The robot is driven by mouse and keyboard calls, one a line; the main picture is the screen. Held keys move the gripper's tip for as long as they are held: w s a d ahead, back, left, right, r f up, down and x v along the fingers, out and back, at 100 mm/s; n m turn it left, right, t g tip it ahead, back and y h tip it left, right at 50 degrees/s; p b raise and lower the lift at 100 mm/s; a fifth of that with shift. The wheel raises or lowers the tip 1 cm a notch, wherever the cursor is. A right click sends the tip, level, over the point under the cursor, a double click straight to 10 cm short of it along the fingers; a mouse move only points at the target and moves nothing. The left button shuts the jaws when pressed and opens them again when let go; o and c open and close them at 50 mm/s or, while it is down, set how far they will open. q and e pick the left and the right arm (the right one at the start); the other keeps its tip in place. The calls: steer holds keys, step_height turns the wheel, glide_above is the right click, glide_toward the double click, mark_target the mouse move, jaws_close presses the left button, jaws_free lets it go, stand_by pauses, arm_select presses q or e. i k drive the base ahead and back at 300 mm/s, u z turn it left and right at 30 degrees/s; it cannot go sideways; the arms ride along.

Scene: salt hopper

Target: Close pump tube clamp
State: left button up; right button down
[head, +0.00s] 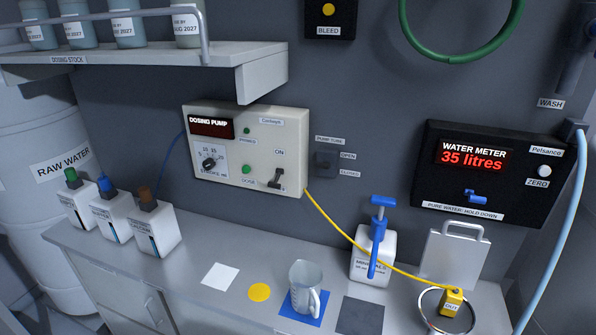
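The pump tube clamp (324,161) is a small dark fitting on the grey wall, right of the dosing pump. A "PUMP TUBE" label is above it, with "OPEN" and "CLOSED" labels to its right. It is too small and dark to tell which label its lever points to. The dosing pump (285,153) is a cream box with a dark display, a dial and an ON switch. A yellow tube (355,243) runs from its lower right to a yellow block (451,302) at the right of the bench. Neither gripper is in view.
Below stand a clear jug (305,285) on a blue square and a white minerals bottle (360,262) with a blue pump top. The black water meter (486,172) reads 35 litres. A shelf (130,65) juts out upper left. Space before the clamp looks clear.

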mark_target(323, 165)
steer(key=u, duration=0.5)
steer(key=k, duration=0.55)
steer(key=u, duration=0.7)
steer(key=i, duration=1.25)
steer(key=z, duration=0.8)
